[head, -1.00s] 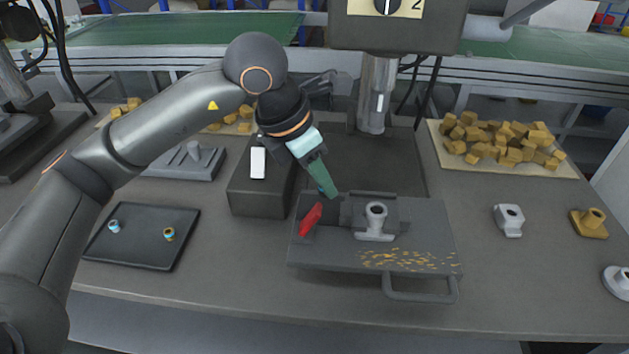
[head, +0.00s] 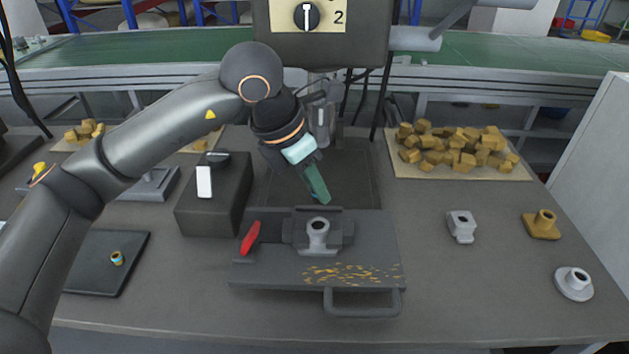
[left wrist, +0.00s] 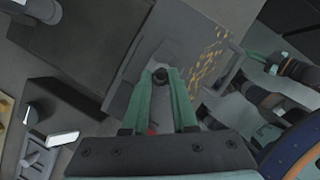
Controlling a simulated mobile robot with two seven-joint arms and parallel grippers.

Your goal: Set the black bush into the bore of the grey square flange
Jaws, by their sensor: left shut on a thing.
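My left gripper (head: 322,199) is shut on the black bush, a small dark ring between the green fingertips (left wrist: 160,76) in the left wrist view. In the head view the fingers hide the bush. The grey flange (head: 318,236), with an upright hollow boss, sits in the fixture on the grey plate. The fingertips are just above and behind its boss in the head view, and contact cannot be told. Part of my right arm shows at the right of the left wrist view, with its green gripper (left wrist: 258,57) too small to judge.
The plate (head: 262,272) has a red lever (head: 251,238), brass chips and a front handle. A dark box (head: 213,205) stands left. Right are a light grey square part (head: 462,227), a brass flange (head: 541,225) and a round flange (head: 574,284). A black tray (head: 95,275) holds a small ringed bush.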

